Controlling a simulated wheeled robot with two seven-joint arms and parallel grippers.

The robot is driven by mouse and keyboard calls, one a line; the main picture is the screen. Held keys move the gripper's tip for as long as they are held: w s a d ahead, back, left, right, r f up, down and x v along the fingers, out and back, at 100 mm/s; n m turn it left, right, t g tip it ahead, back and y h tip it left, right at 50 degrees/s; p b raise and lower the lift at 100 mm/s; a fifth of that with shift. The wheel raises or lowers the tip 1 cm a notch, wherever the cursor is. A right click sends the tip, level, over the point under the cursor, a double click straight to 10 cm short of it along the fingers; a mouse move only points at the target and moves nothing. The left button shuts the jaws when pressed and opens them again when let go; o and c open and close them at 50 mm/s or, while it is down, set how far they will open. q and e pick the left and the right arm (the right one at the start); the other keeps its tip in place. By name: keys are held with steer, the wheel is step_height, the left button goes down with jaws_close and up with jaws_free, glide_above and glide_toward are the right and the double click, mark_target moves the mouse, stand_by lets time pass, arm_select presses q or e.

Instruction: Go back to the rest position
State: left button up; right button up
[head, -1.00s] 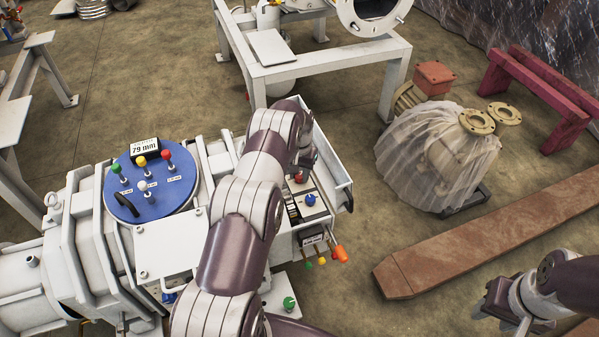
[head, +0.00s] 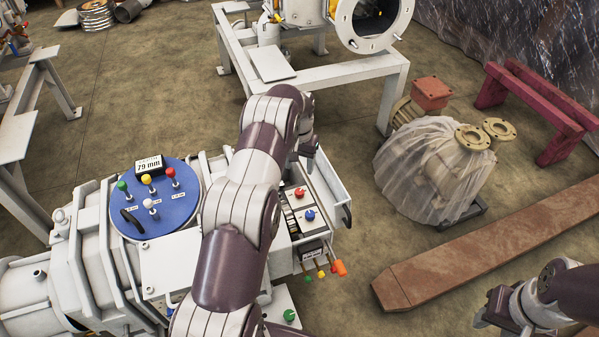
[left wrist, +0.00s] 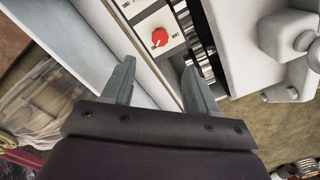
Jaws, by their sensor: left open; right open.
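My left gripper (left wrist: 158,85) is open and empty in the left wrist view, its two grey fingers apart above the white machine's panel. A red knob (left wrist: 160,37) sits on that panel ahead of the fingers, not between them. In the head view my left arm crosses the white machine, and the left gripper (head: 311,160) is partly hidden behind its own wrist. The red knob (head: 299,193) and a blue knob (head: 309,215) show on the panel below it. My right gripper (head: 487,308) is at the lower right, apart from everything, seen only in part.
A blue disc panel (head: 180,215) with coloured levers tops the machine at left. An orange-tipped lever (head: 340,268) sticks out at its front. A plastic-wrapped part (head: 425,170), a rusty beam (head: 480,245) and a white frame (head: 330,82) stand around. Floor between them is clear.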

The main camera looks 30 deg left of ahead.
arm_select(q)
steer(key=shift+r, duration=0.55)
steer(key=s+d+r+m, duration=0.1)
steer(key=s+d+r, duration=0.35)
steer(key=s, duration=0.45)
steer(key=s+d+r, duration=0.3)
steer(key=s+d, duration=0.3)
steer(key=s, duration=0.4)
steer(key=s+d+r+m, duration=0.1)
steer(key=s+d+r, duration=0.35)
steer(key=s, duration=0.45)
step_height(320, 180, up, 31)
steer(key=d+t+p, duration=0.1)
steer(key=p, duration=2.8)
steer(key=shift+d+p, duration=0.3)
steer(key=shift+p, duration=0.1)
